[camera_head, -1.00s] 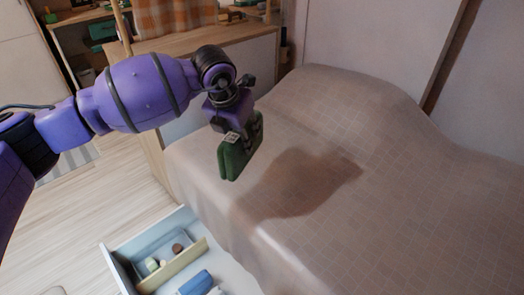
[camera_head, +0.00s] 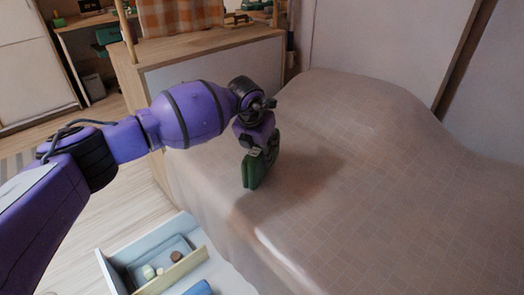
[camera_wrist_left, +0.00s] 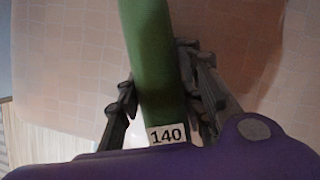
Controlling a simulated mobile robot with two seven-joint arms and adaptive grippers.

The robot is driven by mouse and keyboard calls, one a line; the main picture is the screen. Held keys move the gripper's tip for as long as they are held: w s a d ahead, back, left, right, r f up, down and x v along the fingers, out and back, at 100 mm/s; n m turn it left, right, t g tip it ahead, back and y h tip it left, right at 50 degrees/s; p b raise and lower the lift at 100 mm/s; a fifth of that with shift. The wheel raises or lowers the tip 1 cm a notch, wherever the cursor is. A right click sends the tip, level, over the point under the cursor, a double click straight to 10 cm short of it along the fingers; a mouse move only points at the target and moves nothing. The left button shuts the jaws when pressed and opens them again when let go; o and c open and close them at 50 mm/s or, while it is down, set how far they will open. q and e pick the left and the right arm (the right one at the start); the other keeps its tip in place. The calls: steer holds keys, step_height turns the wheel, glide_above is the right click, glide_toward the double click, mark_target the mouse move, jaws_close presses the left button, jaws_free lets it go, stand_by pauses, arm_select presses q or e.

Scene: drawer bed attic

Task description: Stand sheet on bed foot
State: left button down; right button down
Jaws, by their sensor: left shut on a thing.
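The sheet is a dark green folded bundle (camera_head: 256,171) with a white tag. My left gripper (camera_head: 262,152) is shut on it and holds it upright by its top, over the near left part of the bed (camera_head: 350,220). Its lower edge is at or just above the bed cover; I cannot tell if they touch. In the left wrist view the green sheet (camera_wrist_left: 152,60) stands between the two dark fingers (camera_wrist_left: 158,100), and its tag reads 140. The right gripper is not in view.
An open drawer (camera_head: 150,262) with a divider, small round items and a blue thing (camera_head: 199,288) stands out below the bed's left side. A wooden-topped cabinet (camera_head: 205,42) stands behind the bed's far left end. The bed cover to the right is clear.

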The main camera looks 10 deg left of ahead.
arm_select(q)
steer(key=shift+r, duration=0.15)
steer(key=c, duration=1.2)
jaws_free()
steer(key=shift+f, duration=0.2)
steer(key=shift+r, duration=0.1)
steer(key=shift+r, duration=0.3)
steer(key=p+v, duration=0.3)
steer(key=v, duration=0.7)
steer(key=shift+s+r, duration=0.2)
steer(key=shift+r, duration=0.15)
steer(key=shift+s+r, duration=0.25)
steer(key=shift+r, duration=0.15)
